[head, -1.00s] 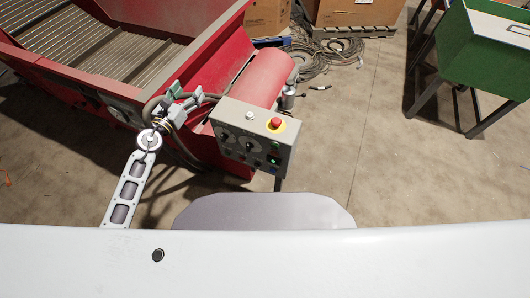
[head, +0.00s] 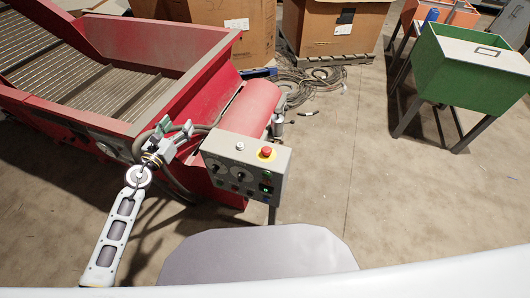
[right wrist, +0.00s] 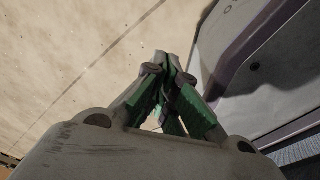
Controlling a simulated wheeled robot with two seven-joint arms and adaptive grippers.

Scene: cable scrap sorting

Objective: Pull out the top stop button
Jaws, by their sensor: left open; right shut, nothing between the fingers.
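The top stop button (head: 266,152) is a red mushroom head on a yellow ring. It sits on the upper face of the grey control box (head: 225,150), near the right end. My left gripper (head: 172,126) is open and empty, to the left of the box and apart from the button. My right gripper (right wrist: 170,65) shows only in the right wrist view, shut and empty over bare floor. It is not in the head view.
The red machine (head: 190,80) with a slatted bed stands behind and left of the box. Cardboard boxes (head: 335,25) and coiled cables (head: 310,82) lie at the back. A green bin (head: 470,70) on legs stands at the right. Open floor lies between.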

